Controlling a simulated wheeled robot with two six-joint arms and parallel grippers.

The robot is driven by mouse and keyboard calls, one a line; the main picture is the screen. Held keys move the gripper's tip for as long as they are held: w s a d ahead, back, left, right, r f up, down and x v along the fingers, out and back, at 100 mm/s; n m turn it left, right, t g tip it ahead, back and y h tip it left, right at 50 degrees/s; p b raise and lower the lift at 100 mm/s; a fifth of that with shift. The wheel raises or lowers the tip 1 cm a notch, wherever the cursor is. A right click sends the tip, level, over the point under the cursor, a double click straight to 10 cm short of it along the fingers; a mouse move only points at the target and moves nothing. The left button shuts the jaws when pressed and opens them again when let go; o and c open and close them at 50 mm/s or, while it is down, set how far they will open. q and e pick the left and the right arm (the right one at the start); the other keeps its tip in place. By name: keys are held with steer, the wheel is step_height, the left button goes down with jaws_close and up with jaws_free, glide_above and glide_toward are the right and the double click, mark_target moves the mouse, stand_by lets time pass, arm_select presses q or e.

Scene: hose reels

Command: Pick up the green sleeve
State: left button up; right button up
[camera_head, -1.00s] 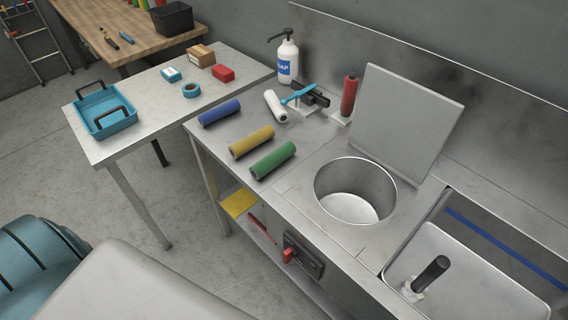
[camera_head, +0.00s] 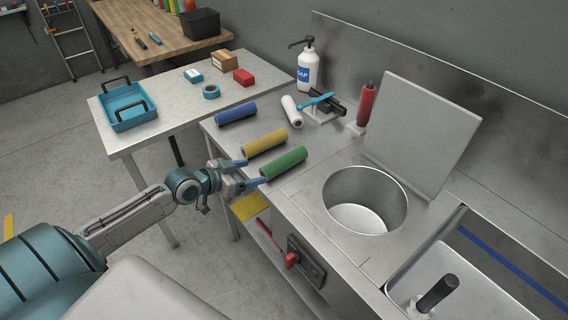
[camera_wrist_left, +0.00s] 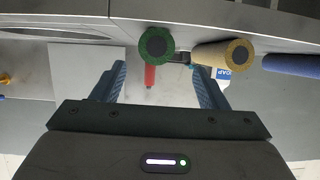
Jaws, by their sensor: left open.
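The green sleeve (camera_head: 284,163) lies on the steel counter, the nearest of three sleeves. The yellow sleeve (camera_head: 265,143) and the blue sleeve (camera_head: 236,113) lie behind it. My left gripper (camera_head: 248,172) is open and empty at the counter's front edge, just short of the green sleeve's near end. In the left wrist view, the round end of the green sleeve (camera_wrist_left: 156,43) shows ahead, roughly between the two fingers (camera_wrist_left: 160,75) sideways. The yellow sleeve (camera_wrist_left: 225,54) is close beside it, near the right finger's line. My right gripper is in neither view.
A white roll (camera_head: 291,110), a soap bottle (camera_head: 308,68) and a red upright roll (camera_head: 367,103) stand or lie behind the sleeves. A round basin (camera_head: 364,199) with a raised lid (camera_head: 424,133) is to the right. A side table (camera_head: 172,107) bears a blue tray (camera_head: 128,106).

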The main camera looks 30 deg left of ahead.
mark_target(262, 169)
arm_select(q)
steer(key=x, duration=0.4)
steer(key=shift+w+d, duration=0.15)
steer(key=shift+w, duration=0.05)
steer(key=shift+w+d+p, duration=0.15)
steer(key=shift+w+p, duration=0.15)
steer(key=shift+w, duration=0.05)
steer(key=x, duration=0.2)
steer(key=p+x, duration=0.1)
steer(key=x, duration=0.1)
steer(key=shift+d+r+p, duration=0.2)
steer(key=shift+r+p, duration=0.05)
steer(key=shift+p, duration=0.05)
steer(key=shift+w+d+f, duration=0.15)
steer(key=shift+w+f, duration=0.05)
steer(key=shift+w, duration=0.15)
steer(key=c, duration=1.1)
